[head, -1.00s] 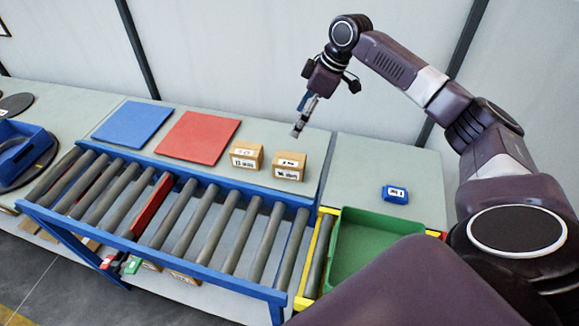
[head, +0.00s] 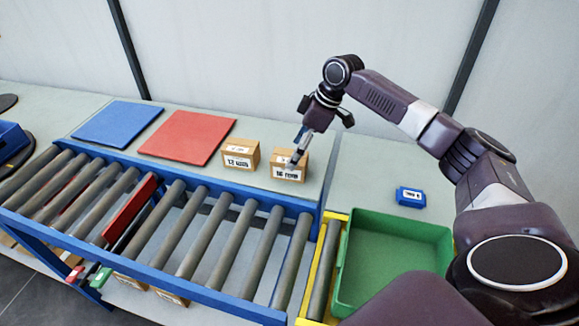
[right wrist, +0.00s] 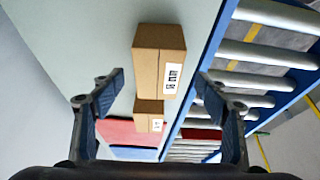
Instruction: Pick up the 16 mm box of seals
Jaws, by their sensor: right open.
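The 16 mm box of seals (head: 289,176) is a small brown carton with a white label, on the grey table behind the roller conveyor. In the right wrist view the nearer carton (right wrist: 158,62) is this box, lined up between my spread fingers. My right gripper (head: 294,160) is open at the box, hiding part of its top and front; it also shows in the right wrist view (right wrist: 161,80). I cannot tell whether the fingers touch it. The similar 12 mm box (head: 241,156) stands just left of it. My left gripper is out of view.
A red mat (head: 187,137) and a blue mat (head: 118,124) lie on the table to the left. The roller conveyor (head: 205,237) runs along the front. A green tray (head: 396,262) sits at the right, with a small blue box (head: 410,197) behind it.

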